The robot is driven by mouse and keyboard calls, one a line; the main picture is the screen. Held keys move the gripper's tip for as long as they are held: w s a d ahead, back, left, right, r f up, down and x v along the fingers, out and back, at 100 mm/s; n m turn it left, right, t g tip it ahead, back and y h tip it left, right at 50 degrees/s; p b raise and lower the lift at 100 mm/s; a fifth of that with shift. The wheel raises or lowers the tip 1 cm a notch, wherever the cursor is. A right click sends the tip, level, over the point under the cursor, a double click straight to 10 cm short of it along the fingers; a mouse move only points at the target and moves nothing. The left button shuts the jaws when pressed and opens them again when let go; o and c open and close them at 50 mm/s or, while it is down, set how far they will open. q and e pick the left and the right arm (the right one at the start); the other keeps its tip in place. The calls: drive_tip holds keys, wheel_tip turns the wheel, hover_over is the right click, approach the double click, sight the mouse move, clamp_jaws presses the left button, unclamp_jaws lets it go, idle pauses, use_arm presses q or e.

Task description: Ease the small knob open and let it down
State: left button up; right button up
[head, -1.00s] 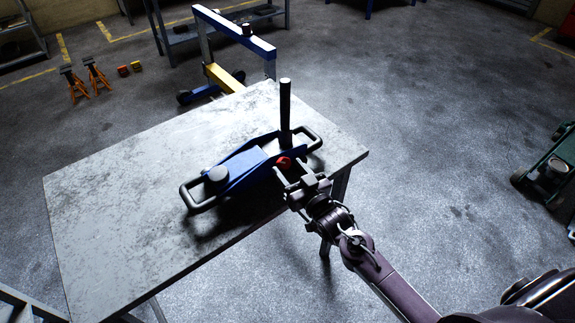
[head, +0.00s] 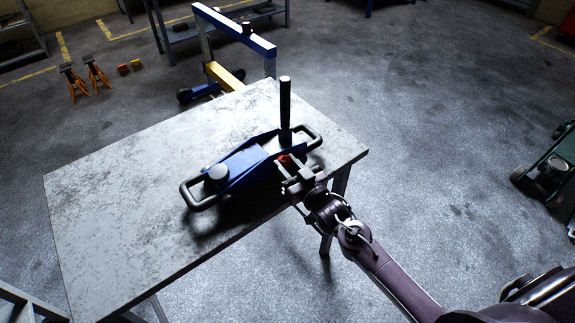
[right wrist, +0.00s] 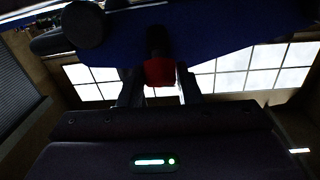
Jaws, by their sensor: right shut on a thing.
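A blue trolley jack (head: 245,165) lies on a grey metal table (head: 110,210). It has a black carrying bar at each end, a round saddle (head: 216,173) at its left and an upright black handle post (head: 285,105). The small red knob (head: 285,160) sticks out of the jack's near side, below the post. My right gripper (head: 287,171) reaches in from the lower right and is shut on the knob. In the right wrist view the red knob (right wrist: 159,72) sits between the two dark fingers. My left gripper is not in view.
A blue hoist frame (head: 235,32) stands behind the table. Orange axle stands (head: 85,80) are on the floor at the far left. A green trolley (head: 552,165) is at the right edge. The table's left part is bare.

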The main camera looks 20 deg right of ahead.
drive_tip(key=shift+d+n+y, duration=0.1)
drive_tip(key=shift+n+y, duration=0.5)
drive_tip(key=shift+n, duration=0.1)
drive_tip(key=o, duration=1)
drive_tip(key=shift+s, duration=0.1)
drive_tip(key=b+v, duration=0.1)
drive_tip(key=v, duration=0.6)
drive_tip(key=shift+s+d+r, duration=0.1)
drive_tip(key=shift+s, duration=0.2)
